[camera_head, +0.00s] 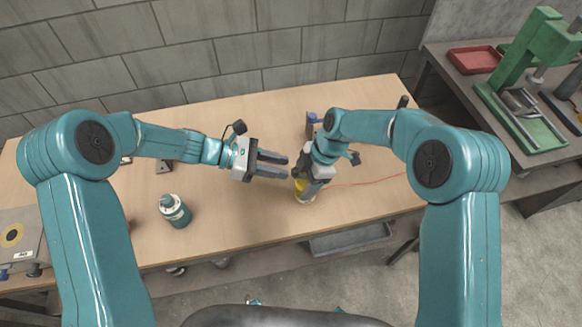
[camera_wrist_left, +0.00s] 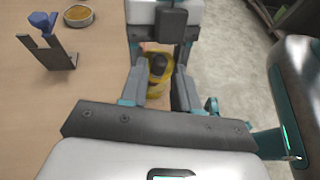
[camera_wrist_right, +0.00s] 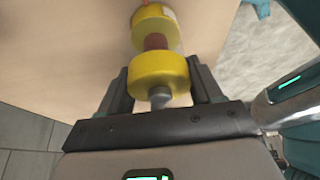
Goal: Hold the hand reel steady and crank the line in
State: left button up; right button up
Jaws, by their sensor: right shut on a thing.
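The yellow hand reel (camera_head: 306,192) stands near the front edge of the wooden table, partly hidden by my right gripper. In the right wrist view the reel (camera_wrist_right: 160,72) shows yellow flanges, a reddish-brown middle and a grey knob (camera_wrist_right: 160,97). My right gripper (camera_wrist_right: 160,75) is shut on the reel, one finger on each side of the near flange. An orange line (camera_head: 360,182) runs from the reel to the right across the table. My left gripper (camera_head: 287,167) is open and empty, left of the reel. In the left wrist view the reel (camera_wrist_left: 159,68) shows between its fingers.
A teal bottle (camera_head: 175,210) stands at the left of the table. A dark bracket with a blue knob (camera_wrist_left: 57,45) and a round tin (camera_wrist_left: 78,15) stand behind the reel. A side bench at right holds a red tray (camera_head: 475,60) and a green press (camera_head: 535,50).

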pick_arm(q)
jog(key=shift+v, duration=1.55)
